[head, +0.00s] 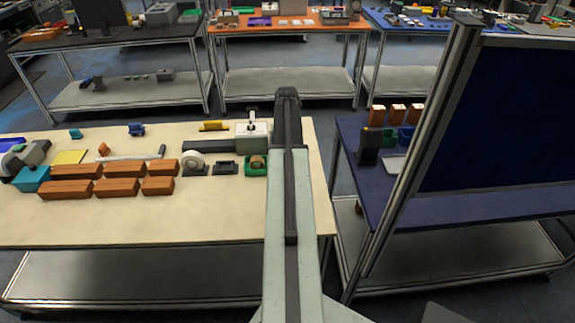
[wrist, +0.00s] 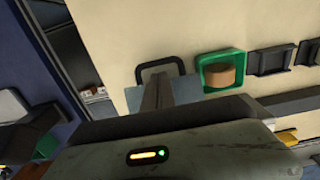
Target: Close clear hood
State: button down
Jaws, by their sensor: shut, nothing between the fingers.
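A pale, bluish see-through panel (wrist: 195,92) with a dark loop handle (wrist: 172,63) at its edge looks like the clear hood in the wrist view. My gripper (wrist: 158,77) is shut and empty, its tip at or just over the handle; I cannot tell if they touch. My gripper's grey body hides much of the panel. In the head view, a white machine (head: 246,135) stands toward the back right of the cream table, partly behind my arm. The hood is not clear there, and my gripper's fingers are hidden. I cannot tell how far the hood is open.
A green tray (wrist: 209,86) with a tape roll (wrist: 221,75) sits close to the panel. Dark stands (wrist: 271,62) are beside it. Several orange-brown boxes (head: 124,187) lie on the cream table (head: 150,225), whose front is clear. A blue table (head: 385,205) stands to the right.

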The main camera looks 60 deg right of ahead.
jog(key=shift+w+d+r+p, duration=0.3)
jog(key=shift+d+r+p, duration=0.15)
jog(key=shift+r+p, duration=0.2)
jog(key=shift+w+d+r+p, duration=0.3)
jog(key=shift+d+r+p, duration=0.1)
jog(key=shift+r+p, duration=0.15)
jog(key=shift+w+d+r+p, duration=0.35)
jog(key=shift+d+r+p, duration=0.15)
jog(key=shift+r, duration=0.05)
jog(key=shift+w+d+r+p, duration=0.3)
jog(key=shift+d+r+p, duration=0.15)
jog(key=shift+r+p, duration=0.05)
jog(key=shift+w+d, duration=0.1)
